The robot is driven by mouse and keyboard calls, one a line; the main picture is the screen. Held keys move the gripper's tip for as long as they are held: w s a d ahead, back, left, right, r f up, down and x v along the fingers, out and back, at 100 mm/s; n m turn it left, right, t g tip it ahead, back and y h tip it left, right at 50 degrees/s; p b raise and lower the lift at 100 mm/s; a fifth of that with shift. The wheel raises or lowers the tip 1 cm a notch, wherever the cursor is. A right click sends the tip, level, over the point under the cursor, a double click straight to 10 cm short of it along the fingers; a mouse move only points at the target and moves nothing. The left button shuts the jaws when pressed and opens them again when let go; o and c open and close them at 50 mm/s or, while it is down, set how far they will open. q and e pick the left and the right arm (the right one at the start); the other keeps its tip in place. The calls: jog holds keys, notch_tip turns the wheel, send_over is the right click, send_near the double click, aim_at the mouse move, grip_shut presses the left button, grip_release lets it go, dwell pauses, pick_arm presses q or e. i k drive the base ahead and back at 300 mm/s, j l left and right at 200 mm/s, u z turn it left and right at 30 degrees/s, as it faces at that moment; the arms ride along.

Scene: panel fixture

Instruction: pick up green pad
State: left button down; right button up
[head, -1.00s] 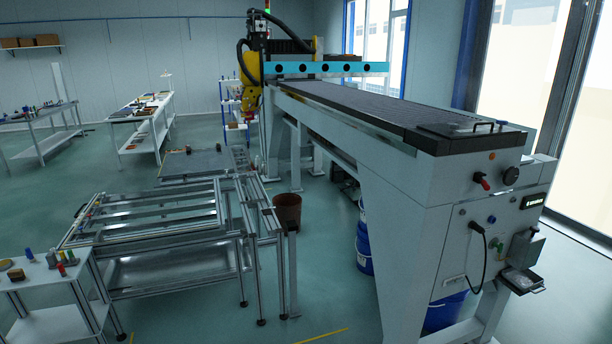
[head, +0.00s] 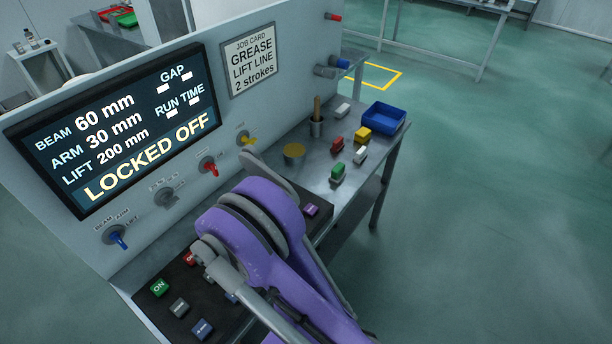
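A small green pad (head: 337,172) lies on the narrow grey side shelf (head: 318,188) to the right of the control panel, near the shelf's front edge. A red pad (head: 337,144) lies behind it and a white pad (head: 360,155) to its right. A purple and grey arm of mine rises from the bottom of the head view, in front of the panel and apart from the green pad. No gripper fingers show clearly, so I see nothing held.
The shelf also holds a yellow pad (head: 363,134), another white pad (head: 342,111), a blue bin (head: 384,116), a metal cup (head: 316,127) with a wooden handle and a yellow-topped round tin (head: 294,152). The panel screen (head: 120,128) reads LOCKED OFF. Green floor lies open at right.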

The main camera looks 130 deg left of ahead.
aim_at(338, 173)
jog(key=u, duration=1.7)
jog(key=j+u, duration=0.2)
jog(key=u, duration=2.15)
jog(key=i+l+u, duration=0.15)
jog(key=i+l, duration=0.15)
jog(key=i+l+u, duration=0.15)
jog(key=i+l, duration=0.15)
jog(key=i+l+u, duration=0.2)
jog(key=l, duration=0.25)
jog(key=i+l+u, duration=0.15)
jog(key=i+l, duration=0.15)
jog(key=l, duration=0.15)
jog(key=i+l+u, duration=0.15)
jog(key=l, duration=0.3)
jog(key=i, duration=0.05)
